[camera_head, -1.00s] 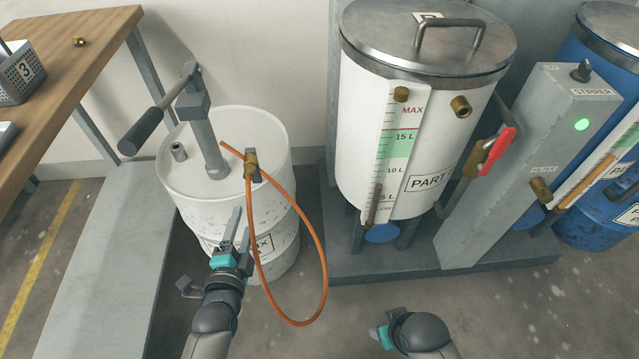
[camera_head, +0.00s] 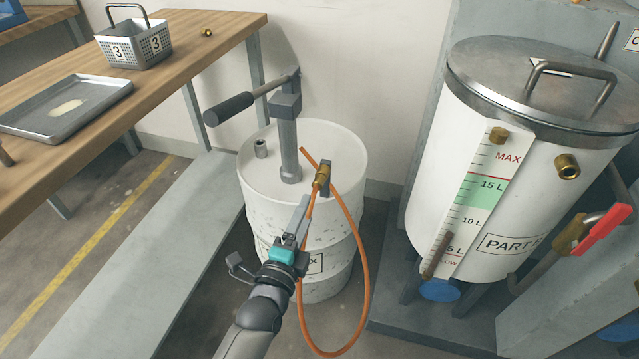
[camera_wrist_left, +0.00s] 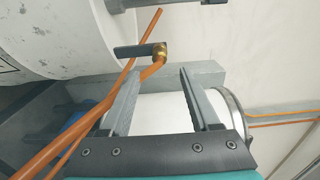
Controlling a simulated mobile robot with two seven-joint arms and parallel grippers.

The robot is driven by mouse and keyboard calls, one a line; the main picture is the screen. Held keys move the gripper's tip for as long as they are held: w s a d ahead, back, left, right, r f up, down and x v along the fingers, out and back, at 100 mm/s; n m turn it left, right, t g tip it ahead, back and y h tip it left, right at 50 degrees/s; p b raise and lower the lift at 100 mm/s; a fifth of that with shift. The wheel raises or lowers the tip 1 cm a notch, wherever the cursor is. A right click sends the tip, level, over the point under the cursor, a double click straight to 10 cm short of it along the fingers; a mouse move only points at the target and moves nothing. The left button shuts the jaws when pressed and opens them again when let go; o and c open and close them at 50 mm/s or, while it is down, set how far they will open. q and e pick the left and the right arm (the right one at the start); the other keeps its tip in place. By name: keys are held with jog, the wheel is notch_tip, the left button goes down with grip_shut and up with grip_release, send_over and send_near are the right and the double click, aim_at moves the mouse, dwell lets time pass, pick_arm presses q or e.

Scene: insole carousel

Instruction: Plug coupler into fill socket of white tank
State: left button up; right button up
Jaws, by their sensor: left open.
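The brass coupler (camera_head: 321,176) is on the end of the orange hose (camera_head: 365,265), against a dark holder on the white drum (camera_head: 255,195). The coupler also shows in the left wrist view (camera_wrist_left: 160,50), just beyond the fingertips. My left gripper (camera_head: 298,214) is open and empty, a little below the coupler and apart from it. In the left wrist view the hose passes by the left finger; I cannot tell whether they touch. The white tank (camera_head: 450,130) stands at the right, with an open brass socket (camera_head: 567,166) high on its front. My right gripper is out of view.
A pump with a lever handle (camera_head: 288,120) rises from the drum top. A wooden table (camera_head: 185,60) at the left holds a metal tray (camera_head: 115,92) and a basket marked 3 (camera_head: 150,55). A red-handled valve (camera_head: 605,228) sits below right of the socket.

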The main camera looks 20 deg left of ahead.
aim_at(313, 195)
pick_arm(q)
jog(key=w+b, duration=0.2)
jog(key=w, duration=0.2)
jog(key=shift+f, duration=0.15)
jog(key=w, duration=0.3)
jog(key=shift+d+b, duration=0.1)
jog(key=shift+b, duration=0.25)
jog(key=shift+w, duration=0.7)
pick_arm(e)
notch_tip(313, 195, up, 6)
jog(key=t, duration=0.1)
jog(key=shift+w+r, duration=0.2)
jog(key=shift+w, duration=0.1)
pick_arm(q)
jog(key=shift+p, duration=0.5)
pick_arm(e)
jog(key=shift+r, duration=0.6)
pick_arm(q)
grip_shut()
jog(key=shift+s, duration=0.1)
dwell(0.4)
